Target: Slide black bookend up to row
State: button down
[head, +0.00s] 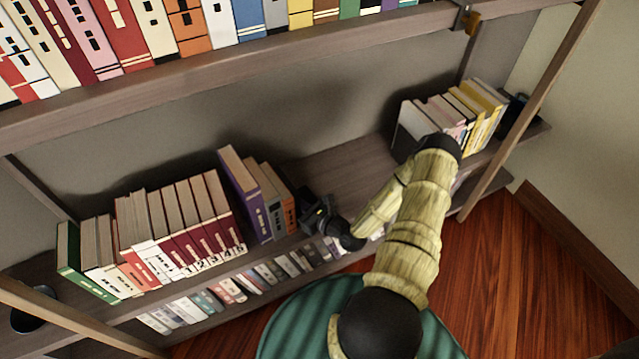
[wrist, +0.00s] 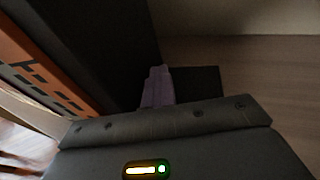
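The black bookend shows in the wrist view as a tall dark plate (wrist: 115,40) with a flat black foot lying on the shelf to its right. Its upright stands beside the orange book (wrist: 45,75) at the right end of the row (head: 185,222); I cannot tell whether they touch. My gripper (wrist: 158,86) has its fingers together, just right of the upright and over the foot. In the head view my gripper (head: 320,216) is low at the row's right end, where its dark shape is hard to tell from the bookend.
A second group of books (head: 465,115) stands at the shelf's right end, with a pale upright plate at its left side. Bare shelf (head: 345,170) lies between the groups. An upper shelf (head: 230,65) overhangs behind, and more books (head: 290,265) fill the shelf below.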

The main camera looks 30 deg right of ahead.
jog(key=shift+s+a+r+p, duration=0.1)
jog(key=shift+a+p, duration=0.65)
jog(key=shift+a, duration=1)
jog(key=shift+d+p, duration=0.35)
jog(key=shift+d, duration=1.9)
jog(key=p+v, duration=0.2)
jog(key=v, duration=1.5)
jog(key=shift+s, duration=0.2)
